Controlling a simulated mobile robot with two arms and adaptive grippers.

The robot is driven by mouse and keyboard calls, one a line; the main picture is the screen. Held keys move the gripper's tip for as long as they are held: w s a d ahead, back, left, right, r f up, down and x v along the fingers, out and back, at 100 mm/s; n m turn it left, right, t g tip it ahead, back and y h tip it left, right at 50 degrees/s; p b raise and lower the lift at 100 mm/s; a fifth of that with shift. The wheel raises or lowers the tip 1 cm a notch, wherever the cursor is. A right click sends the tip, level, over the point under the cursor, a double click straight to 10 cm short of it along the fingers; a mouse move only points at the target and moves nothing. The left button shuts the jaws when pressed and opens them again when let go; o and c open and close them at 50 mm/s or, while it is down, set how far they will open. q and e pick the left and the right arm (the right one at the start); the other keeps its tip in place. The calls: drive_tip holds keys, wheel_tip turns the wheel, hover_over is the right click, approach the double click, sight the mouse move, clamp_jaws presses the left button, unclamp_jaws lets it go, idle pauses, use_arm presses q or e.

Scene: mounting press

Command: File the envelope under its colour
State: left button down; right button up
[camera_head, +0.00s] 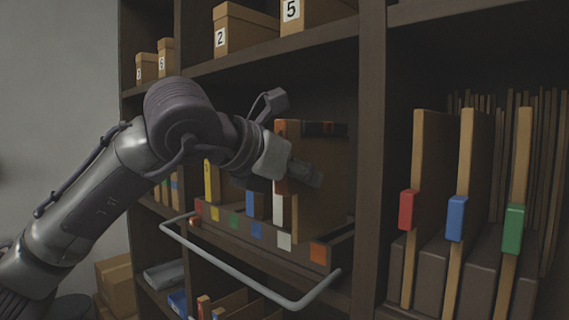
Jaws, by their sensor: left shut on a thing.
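My left gripper (297,172) is shut at the upright brown envelope (318,205), which has an orange mark (281,130) at its upper front edge. The gripper hides part of the envelope's front. The envelope stands upright over the right part of a dark tray (268,248) in the middle bay; I cannot tell whether its bottom touches the tray. The tray's front has red, yellow, green, blue, white and orange (318,253) labels. A yellow tab (211,182), a blue tab (252,205) and a white tab (278,208) stand left of the envelope. My right gripper is out of view.
A grey rail (235,281) loops in front of the tray. A shelf post (371,150) stands to the right, then folders with red (409,210), blue (457,218) and green (513,229) tabs. Numbered boxes (245,30) stand on the shelf above.

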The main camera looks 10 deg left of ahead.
sight(342, 198)
use_arm(q)
drive_tip(key=w+d+p, duration=0.2)
drive_tip(key=w, duration=0.1)
drive_tip(key=w+d+p, duration=0.1)
drive_tip(key=shift+w+d+r+p, duration=0.2)
drive_tip(key=shift+w+r+p, duration=0.1)
drive_tip(key=shift+p, duration=0.1)
drive_tip(key=shift+p+x, duration=0.45)
drive_tip(key=shift+x, duration=0.35)
drive_tip(key=shift+b, duration=0.45)
drive_tip(key=shift+r, duration=0.1)
drive_tip(key=shift+f+b, duration=2.1)
drive_tip(key=shift+b, duration=0.25)
